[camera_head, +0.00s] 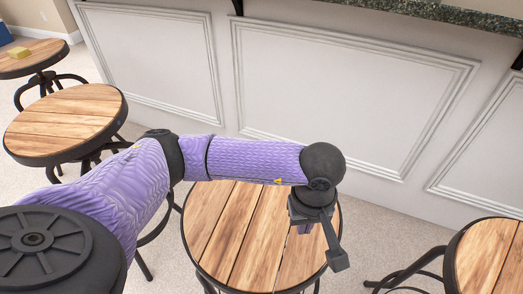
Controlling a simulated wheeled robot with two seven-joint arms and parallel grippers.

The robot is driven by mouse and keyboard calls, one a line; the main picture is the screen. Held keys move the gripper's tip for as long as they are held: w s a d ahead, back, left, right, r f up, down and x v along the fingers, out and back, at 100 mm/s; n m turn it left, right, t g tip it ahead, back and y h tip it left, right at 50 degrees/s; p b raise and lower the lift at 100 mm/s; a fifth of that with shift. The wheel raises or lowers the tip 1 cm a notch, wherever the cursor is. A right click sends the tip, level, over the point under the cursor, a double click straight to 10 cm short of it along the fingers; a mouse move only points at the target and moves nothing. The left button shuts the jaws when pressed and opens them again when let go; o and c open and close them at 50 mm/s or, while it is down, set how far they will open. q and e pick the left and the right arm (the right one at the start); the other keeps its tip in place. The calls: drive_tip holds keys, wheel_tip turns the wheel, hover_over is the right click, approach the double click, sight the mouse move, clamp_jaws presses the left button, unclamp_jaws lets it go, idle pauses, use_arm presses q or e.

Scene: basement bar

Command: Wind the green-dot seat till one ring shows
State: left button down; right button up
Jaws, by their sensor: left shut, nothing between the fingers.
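A round wooden stool seat (235,245) with a dark metal rim stands in the lower middle. My purple left arm crosses over it from the left and hides its far part. My left gripper (337,260) is shut and empty, pointing down at the seat's right edge. I cannot tell whether it touches the rim. No green dot shows on any seat in view. The post under the middle seat is hidden, so no rings show. My right gripper is not in view.
Other wooden stools stand at the left (65,118), far left (30,62) and lower right (490,262). The white panelled bar front (340,85) with a granite top (450,14) closes the back.

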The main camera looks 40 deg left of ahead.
sight(301, 241)
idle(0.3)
use_arm(q)
drive_tip(key=shift+f, duration=1.9)
